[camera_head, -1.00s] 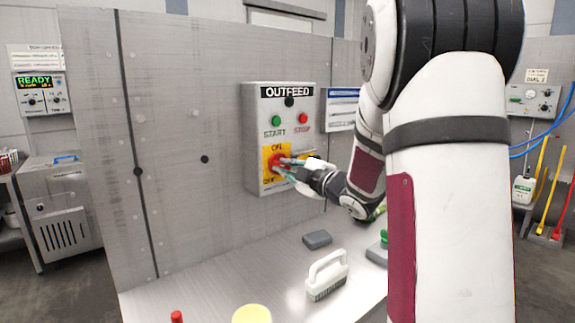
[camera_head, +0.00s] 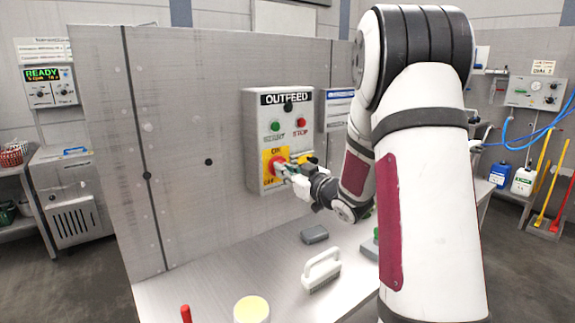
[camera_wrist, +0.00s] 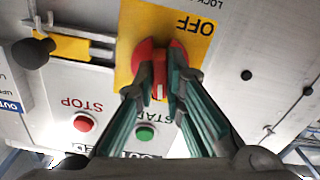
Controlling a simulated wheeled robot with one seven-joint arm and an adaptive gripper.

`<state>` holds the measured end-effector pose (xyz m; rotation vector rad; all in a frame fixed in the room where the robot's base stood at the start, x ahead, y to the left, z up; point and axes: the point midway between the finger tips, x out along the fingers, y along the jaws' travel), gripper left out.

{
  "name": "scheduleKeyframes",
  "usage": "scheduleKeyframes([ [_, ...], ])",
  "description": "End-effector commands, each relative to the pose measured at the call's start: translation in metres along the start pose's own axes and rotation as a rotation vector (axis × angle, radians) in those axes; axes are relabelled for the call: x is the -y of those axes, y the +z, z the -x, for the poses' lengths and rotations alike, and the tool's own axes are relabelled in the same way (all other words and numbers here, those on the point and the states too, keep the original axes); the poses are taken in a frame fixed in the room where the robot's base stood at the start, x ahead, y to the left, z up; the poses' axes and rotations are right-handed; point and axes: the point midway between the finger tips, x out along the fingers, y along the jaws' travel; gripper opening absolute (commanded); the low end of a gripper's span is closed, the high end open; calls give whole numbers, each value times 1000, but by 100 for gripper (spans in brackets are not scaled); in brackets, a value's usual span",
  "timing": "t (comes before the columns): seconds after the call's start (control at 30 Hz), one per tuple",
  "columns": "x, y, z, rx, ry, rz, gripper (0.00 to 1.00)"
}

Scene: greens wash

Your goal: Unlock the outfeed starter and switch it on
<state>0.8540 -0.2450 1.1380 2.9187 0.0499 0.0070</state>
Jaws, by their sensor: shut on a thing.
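The grey OUTFEED starter box (camera_head: 253,135) is mounted on the metal panel. Its red rotary knob (camera_head: 277,160) sits on a yellow ON/OFF plate (camera_head: 267,153). My gripper (camera_head: 282,170) is at the box, its fingers around the knob. In the upside-down wrist view, my gripper (camera_wrist: 160,82) is shut on the red knob (camera_wrist: 148,52), and OFF shows on the plate. A yellow slide bolt (camera_wrist: 72,47) with a black knob (camera_wrist: 31,53) lies beside the plate. I cannot tell whether the bolt is engaged. The knob's exact setting is partly hidden by the fingers.
A green START button (camera_head: 275,126) and a red STOP button (camera_head: 303,123) sit above the plate. On the bench below are a white brush (camera_head: 322,271), a grey block (camera_head: 314,234) and a yellow-topped tub (camera_head: 251,311). My arm hides the bench's right side.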

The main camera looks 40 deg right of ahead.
Motion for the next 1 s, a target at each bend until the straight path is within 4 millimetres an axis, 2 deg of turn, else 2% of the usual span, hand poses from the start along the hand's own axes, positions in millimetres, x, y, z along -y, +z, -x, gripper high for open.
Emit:
scheduleKeyframes([
  [0.4, 0, 2, 2, 6, 1, -206, 0],
  [1.0, 0, 3, 1, 6, 1, -241, 0],
])
